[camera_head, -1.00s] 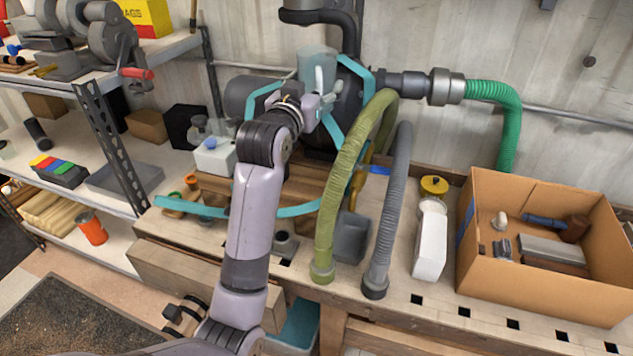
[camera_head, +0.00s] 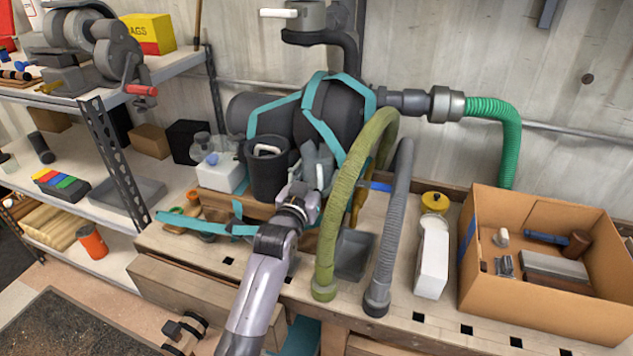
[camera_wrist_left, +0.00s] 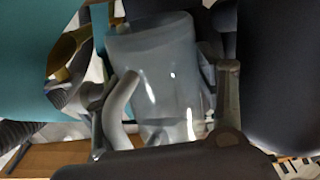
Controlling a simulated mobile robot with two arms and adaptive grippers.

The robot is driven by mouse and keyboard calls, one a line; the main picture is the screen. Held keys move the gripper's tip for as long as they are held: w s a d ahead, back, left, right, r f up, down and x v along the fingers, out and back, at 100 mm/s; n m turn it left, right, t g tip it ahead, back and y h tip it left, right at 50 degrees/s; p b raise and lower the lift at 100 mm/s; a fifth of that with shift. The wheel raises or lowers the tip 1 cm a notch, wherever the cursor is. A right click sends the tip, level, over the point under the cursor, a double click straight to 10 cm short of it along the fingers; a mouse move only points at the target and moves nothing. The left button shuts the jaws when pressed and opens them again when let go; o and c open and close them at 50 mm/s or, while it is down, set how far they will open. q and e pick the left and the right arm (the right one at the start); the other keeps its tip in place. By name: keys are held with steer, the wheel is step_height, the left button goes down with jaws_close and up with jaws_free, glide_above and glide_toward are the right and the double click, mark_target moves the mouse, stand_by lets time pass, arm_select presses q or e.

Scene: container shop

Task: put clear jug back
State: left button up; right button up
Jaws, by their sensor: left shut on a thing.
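The clear jug (camera_head: 319,163) is a see-through grey-blue vessel in front of the dark round machine. My left gripper (camera_head: 305,190) is shut on it. In the left wrist view the jug (camera_wrist_left: 165,70) fills the middle between the two fingers (camera_wrist_left: 160,100), with its pale curved handle on the left side. In the head view the jug's base is partly hidden by the gripper, so I cannot tell whether it touches anything. My right gripper is not in view.
A dark bucket (camera_head: 268,178) with a white handle inside stands just left of the jug. A green hose (camera_head: 345,200) and a grey hose (camera_head: 390,230) rise close on the right. A grey bin (camera_head: 354,254) sits between them. A cardboard box (camera_head: 540,310) holds tools.

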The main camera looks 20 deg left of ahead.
arm_select(q)
steer(key=shift+f, duration=1)
steer(key=shift+f, duration=0.1)
steer(key=o, duration=1.3)
steer(key=shift+s, duration=0.45)
steer(key=s+b, duration=0.1)
steer(key=s, duration=1)
steer(key=shift+a, duration=0.25)
